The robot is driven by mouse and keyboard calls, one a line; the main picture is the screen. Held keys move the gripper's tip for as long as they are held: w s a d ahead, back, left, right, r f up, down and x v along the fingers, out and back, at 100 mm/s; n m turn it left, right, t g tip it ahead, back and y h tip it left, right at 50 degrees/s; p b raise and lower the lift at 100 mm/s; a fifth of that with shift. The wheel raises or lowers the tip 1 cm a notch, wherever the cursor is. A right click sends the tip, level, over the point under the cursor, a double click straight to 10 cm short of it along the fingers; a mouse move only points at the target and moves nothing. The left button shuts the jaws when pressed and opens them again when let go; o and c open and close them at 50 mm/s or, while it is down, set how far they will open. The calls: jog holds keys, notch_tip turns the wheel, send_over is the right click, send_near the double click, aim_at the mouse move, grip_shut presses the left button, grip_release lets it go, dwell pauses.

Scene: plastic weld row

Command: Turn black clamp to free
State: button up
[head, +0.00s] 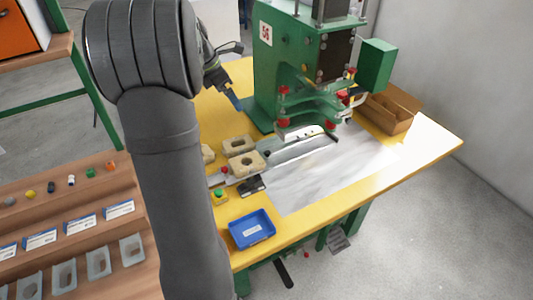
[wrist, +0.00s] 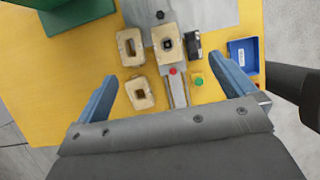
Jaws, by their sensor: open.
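A small black knob (wrist: 160,15), which looks like the black clamp, sits on the grey plate just beyond a beige block with a dark centre (wrist: 168,45). In the head view the black knob (head: 267,153) is small, beside the same block (head: 245,164). Whether the clamp is turned to hold or free is too small to tell. My gripper (wrist: 166,70) has its blue fingers wide apart with nothing between them. In the head view my gripper (head: 232,95) hangs above the yellow table, left of the green press and apart from the clamp.
A red knob (wrist: 173,71), a green button (wrist: 198,81) and a black device (wrist: 192,43) stand near the block. Two loose beige blocks (wrist: 130,47) (wrist: 140,93) lie left. A blue tray (head: 252,229) is in front. The green press (head: 290,60) rises behind.

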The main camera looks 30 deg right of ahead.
jog(key=shift+a+r, duration=0.25)
jog(key=shift+r, duration=0.25)
jog(key=shift+c, duration=0.4)
